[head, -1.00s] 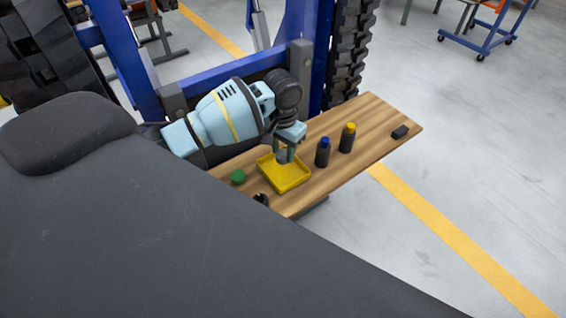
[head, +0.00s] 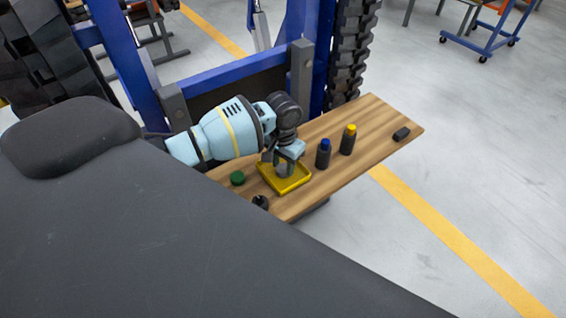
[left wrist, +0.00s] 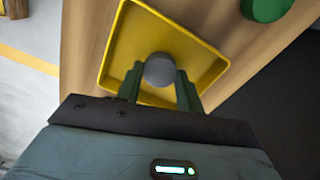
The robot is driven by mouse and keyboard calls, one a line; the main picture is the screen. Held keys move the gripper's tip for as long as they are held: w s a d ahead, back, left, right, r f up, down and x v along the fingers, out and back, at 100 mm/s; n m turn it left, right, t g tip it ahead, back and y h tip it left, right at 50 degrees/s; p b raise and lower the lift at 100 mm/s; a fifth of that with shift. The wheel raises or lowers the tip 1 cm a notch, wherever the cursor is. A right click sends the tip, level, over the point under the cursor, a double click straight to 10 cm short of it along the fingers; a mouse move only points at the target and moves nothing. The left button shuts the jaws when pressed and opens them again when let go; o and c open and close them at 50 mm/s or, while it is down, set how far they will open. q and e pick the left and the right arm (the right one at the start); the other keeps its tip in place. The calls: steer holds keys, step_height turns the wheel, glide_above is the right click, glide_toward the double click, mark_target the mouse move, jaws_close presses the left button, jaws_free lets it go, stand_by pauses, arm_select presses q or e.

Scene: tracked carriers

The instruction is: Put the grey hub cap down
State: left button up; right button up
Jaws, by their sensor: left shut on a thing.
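The grey hub cap (left wrist: 160,70) is between the fingers of my left gripper (left wrist: 161,85) in the left wrist view. The gripper is shut on it. In the head view my left gripper (head: 283,166) points down over the yellow tray (head: 299,183), and its fingers largely hide the cap. The tray's yellow rim (left wrist: 112,45) surrounds the cap in the left wrist view. I cannot tell whether the cap touches the tray floor. My right gripper is not in view.
On the wooden board (head: 375,120) stand a blue-capped bottle (head: 323,155) and a yellow-capped bottle (head: 348,140), right of the tray. A black block (head: 401,134) lies at the far right end. A green round thing (head: 237,178) and a dark object (head: 260,202) are left of the tray.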

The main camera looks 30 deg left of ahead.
mark_target(283, 168)
arm_select(q)
steer(key=o, duration=1.1)
steer(key=shift+f, duration=0.1)
steer(key=shift+c, duration=0.2)
step_height(283, 168, up, 12)
steer(key=shift+r, duration=0.2)
